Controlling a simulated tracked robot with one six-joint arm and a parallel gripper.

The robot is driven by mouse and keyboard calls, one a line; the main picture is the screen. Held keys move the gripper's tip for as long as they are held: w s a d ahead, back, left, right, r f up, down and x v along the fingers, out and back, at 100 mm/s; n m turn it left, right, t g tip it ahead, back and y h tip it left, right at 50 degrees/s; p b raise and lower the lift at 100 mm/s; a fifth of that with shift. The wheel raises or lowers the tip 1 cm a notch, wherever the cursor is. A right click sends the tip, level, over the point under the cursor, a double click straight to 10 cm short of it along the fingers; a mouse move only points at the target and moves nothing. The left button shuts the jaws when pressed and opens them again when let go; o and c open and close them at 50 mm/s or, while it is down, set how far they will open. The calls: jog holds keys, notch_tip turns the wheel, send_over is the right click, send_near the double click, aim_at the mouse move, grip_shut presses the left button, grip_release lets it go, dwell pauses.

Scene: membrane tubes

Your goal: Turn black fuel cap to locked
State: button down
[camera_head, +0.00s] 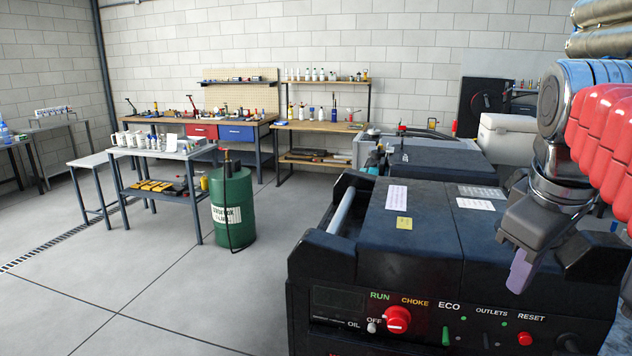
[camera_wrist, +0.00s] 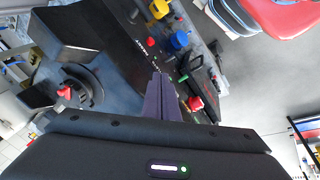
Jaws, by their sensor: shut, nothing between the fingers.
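My gripper (camera_head: 520,272) has purple fingers and hangs over the front right of a black generator (camera_head: 420,235). In the wrist view the fingers (camera_wrist: 160,98) lie together, pointing up the picture, with nothing between them. A round black part with a red piece (camera_wrist: 78,90) shows left of the fingers, apart from them; it looks like a cap, but I cannot tell for sure. No lock marking on it is readable. In the head view no fuel cap is clear on the generator; my arm hides part of its right side.
The generator's front panel has a red choke knob (camera_head: 397,320), a green switch (camera_head: 446,336) and a red reset button (camera_head: 525,339). A green drum (camera_head: 233,205) and workbenches (camera_head: 240,128) stand behind left. The floor at left is clear.

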jog(key=s+a+f+m+t+y, duration=0.1)
jog(key=s+a+f+m, duration=0.1)
jog(key=a+f, duration=0.4)
jog(key=s+a+f+m+t, duration=0.1)
jog(key=s+a+f+m, duration=0.2)
jog(key=a+f, duration=0.4)
notch_tip(320, 180, down, 7)
jog(key=shift+s+f+m+y, duration=0.1)
jog(key=shift+s+m+y, duration=0.25)
jog(key=shift+s, duration=0.25)
